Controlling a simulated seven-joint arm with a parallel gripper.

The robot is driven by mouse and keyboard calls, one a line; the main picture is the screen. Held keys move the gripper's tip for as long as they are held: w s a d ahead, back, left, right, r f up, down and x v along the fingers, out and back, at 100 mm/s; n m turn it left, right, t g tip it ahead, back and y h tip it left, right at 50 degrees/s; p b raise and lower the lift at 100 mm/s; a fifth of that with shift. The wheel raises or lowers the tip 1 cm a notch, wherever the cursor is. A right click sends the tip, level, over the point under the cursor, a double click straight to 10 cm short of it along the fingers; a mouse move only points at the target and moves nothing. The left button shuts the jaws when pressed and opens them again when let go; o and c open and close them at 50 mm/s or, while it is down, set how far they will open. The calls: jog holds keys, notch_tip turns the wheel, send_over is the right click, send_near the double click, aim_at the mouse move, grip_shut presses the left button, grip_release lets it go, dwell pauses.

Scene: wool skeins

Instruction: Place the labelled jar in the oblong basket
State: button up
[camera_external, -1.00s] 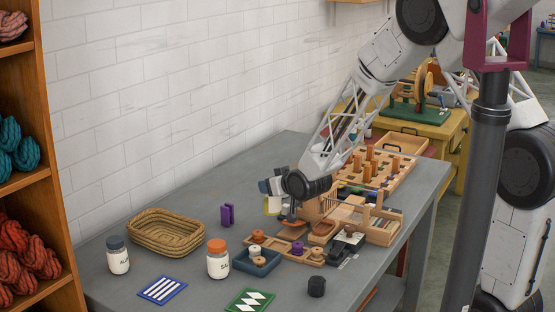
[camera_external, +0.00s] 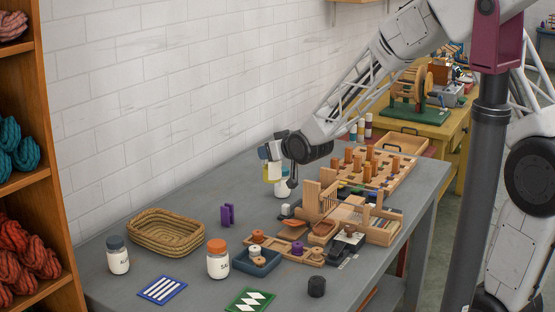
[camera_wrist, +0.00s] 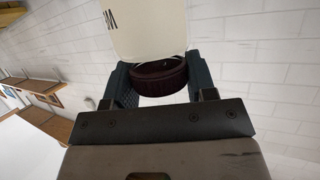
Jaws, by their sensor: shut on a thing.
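My gripper (camera_external: 278,176) is raised above the back of the grey table. It is shut on a pale jar (camera_external: 283,189), which shows below the fingers. In the wrist view the jar (camera_wrist: 147,30) has a dark red-brown lid (camera_wrist: 160,77) between the two fingers. Its label shows an "M", and the rest is cut off by the frame. The oblong basket (camera_external: 160,247) is woven, tan and empty. It stands on the table by the wall, left of my gripper and apart from it.
A grey-lidded jar (camera_external: 118,260) and an orange-lidded jar (camera_external: 218,263) stand in front of the basket. A purple piece (camera_external: 227,215) stands between the basket and my gripper. Wooden frames and a pegboard (camera_external: 370,170) fill the table's right side. The brick wall runs close behind.

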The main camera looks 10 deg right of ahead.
jog(key=s+a+n+g+y, duration=0.3)
jog(key=a+n+y, duration=0.2)
jog(key=a, duration=2.5)
jog(key=shift+g, duration=0.3)
jog(key=f, duration=0.4)
jog(key=shift+w+a+f, duration=0.1)
jog(key=shift+a+f, duration=0.15)
notch_tip(320, 180, down, 6)
jog(key=shift+f, duration=0.2)
jog(key=shift+f, duration=1.85)
